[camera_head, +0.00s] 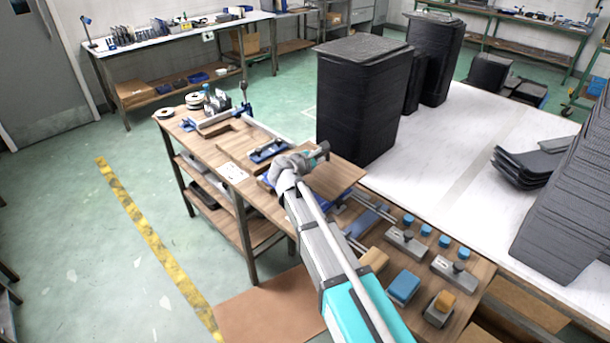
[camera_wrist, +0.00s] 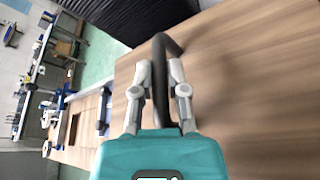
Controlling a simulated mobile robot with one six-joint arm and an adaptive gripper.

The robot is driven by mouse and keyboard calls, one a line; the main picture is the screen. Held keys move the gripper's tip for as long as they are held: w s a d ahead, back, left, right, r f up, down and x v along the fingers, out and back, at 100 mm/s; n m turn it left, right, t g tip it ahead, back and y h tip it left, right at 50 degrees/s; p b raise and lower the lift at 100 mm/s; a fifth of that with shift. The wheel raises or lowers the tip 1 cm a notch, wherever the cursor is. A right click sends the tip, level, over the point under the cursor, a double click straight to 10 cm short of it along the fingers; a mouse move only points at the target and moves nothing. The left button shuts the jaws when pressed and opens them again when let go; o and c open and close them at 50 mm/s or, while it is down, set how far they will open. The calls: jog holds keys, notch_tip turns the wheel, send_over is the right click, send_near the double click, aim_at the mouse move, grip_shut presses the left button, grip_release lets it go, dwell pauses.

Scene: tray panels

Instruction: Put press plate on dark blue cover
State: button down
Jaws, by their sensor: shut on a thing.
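My gripper (camera_wrist: 161,85) is shut on a dark grey curved bar (camera_wrist: 160,60), which looks like a handle. I cannot tell whether it belongs to the press plate, as its lower part is hidden by my gripper. In the head view my gripper (camera_head: 308,157) is over the wooden workbench, with the dark bar (camera_head: 322,150) at its tip. A blue piece with grey on it (camera_head: 268,150) lies on the bench just left of my gripper. I cannot tell for sure which blue piece is the dark blue cover; another blue edge (camera_head: 265,183) shows partly behind my arm.
A wooden panel (camera_head: 340,183) lies right of my gripper. A tall black stack (camera_head: 358,105) rises close behind. Wooden frames (camera_head: 213,128) lie farther left.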

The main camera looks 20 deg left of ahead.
jog(key=w+a+f+b, duration=0.1)
jog(key=f, duration=0.1)
jog(key=w+a+f+b, duration=0.1)
jog(key=a+f+b, duration=0.1)
jog(key=w+a+f+b, duration=0.1)
jog(key=w+b, duration=0.1)
jog(key=shift+a+f, duration=0.25)
jog(key=shift+f, duration=0.15)
jog(key=shift+w+a+f+b, duration=0.3)
jog(key=shift+f+b, duration=0.2)
jog(key=shift+b, duration=0.15)
jog(key=shift+f+b, duration=1.5)
jog(key=shift+f, duration=0.05)
jog(key=c, duration=0.7)
grip_release()
jog(key=shift+o, duration=0.2)
jog(key=shift+r, duration=0.1)
